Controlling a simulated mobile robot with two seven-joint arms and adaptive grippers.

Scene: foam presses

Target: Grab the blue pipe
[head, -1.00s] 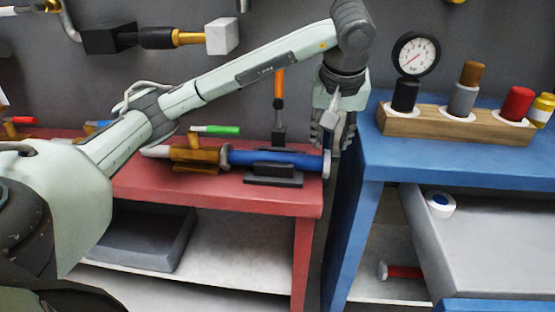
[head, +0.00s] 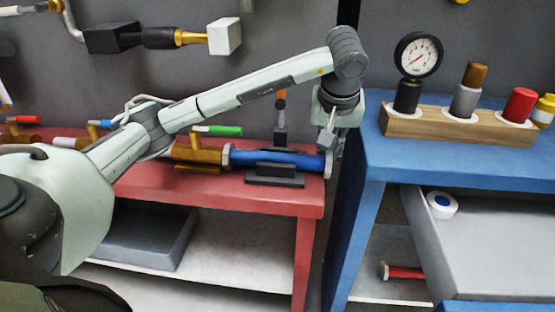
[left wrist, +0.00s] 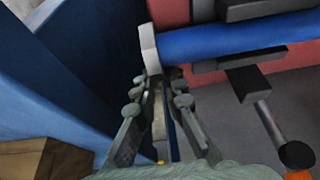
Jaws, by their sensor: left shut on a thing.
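The blue pipe (head: 280,158) lies level on a dark support (head: 275,181) on the red table. It has pale flanges at its ends, and its left end meets a brass valve with a green handle (head: 217,130). My left gripper (head: 331,152) points down at the pipe's right end. In the left wrist view the blue pipe (left wrist: 235,40) runs off to the right, and its pale end flange (left wrist: 150,50) sits at my left gripper's fingers (left wrist: 158,100). The fingers are shut on this end. The far side of the contact is hidden. My right gripper is not in view.
The red table (head: 300,205) has a gap on its right before the blue table (head: 460,165). A wooden block (head: 455,126) with a gauge (head: 418,54) and plugs stands there. An orange-handled tool (head: 281,110) stands behind the pipe.

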